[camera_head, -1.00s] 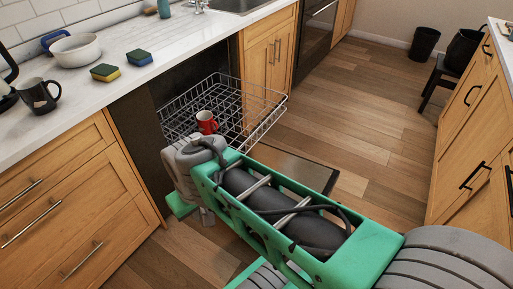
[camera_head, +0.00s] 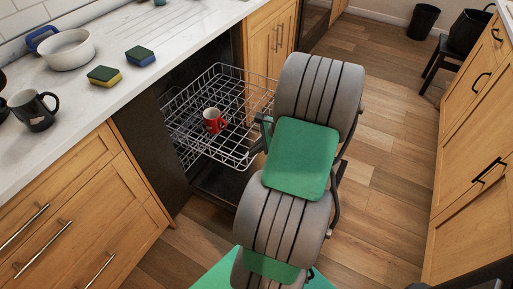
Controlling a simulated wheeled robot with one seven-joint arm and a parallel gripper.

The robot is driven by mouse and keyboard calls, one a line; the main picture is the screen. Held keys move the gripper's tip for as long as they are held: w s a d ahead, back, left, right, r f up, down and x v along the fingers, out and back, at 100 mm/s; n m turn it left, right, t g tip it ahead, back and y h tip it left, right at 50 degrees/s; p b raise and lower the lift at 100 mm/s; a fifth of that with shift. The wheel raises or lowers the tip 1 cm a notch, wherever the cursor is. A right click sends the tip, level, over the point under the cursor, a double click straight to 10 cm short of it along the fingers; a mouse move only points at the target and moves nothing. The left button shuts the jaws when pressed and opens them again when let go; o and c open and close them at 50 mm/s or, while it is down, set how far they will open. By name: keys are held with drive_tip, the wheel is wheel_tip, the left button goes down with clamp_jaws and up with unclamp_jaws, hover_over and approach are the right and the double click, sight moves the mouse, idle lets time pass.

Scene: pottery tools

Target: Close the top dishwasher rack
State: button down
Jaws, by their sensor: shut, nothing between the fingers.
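The top dishwasher rack (camera_head: 207,76) is a metal wire rack, pulled out of the dark dishwasher opening under the counter. A red mug (camera_head: 211,122) stands in it. My arm's grey and green links stand just right of the rack and cover its right end.
The open dishwasher door (camera_head: 218,184) lies low under the rack. Wooden drawers (camera_head: 75,215) flank it on the left. The counter (camera_head: 110,55) holds a white pot (camera_head: 68,50), a dark mug (camera_head: 34,110) and two sponges.

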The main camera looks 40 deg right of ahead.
drive_tip(key=s+d+f+m+t, duration=0.3)
drive_tip(key=s+d+m, duration=0.3)
drive_tip(key=d+m, duration=0.2)
drive_tip(key=w+r+x, duration=0.1)
drive_tip(key=x, duration=1.1)
drive_tip(key=shift+w+r+h+b, duration=0.15)
drive_tip(key=shift+w+h+b, duration=0.3)
drive_tip(key=shift+w, duration=0.15)
drive_tip(key=shift+w+d, duration=0.1)
drive_tip(key=shift+d, duration=0.05)
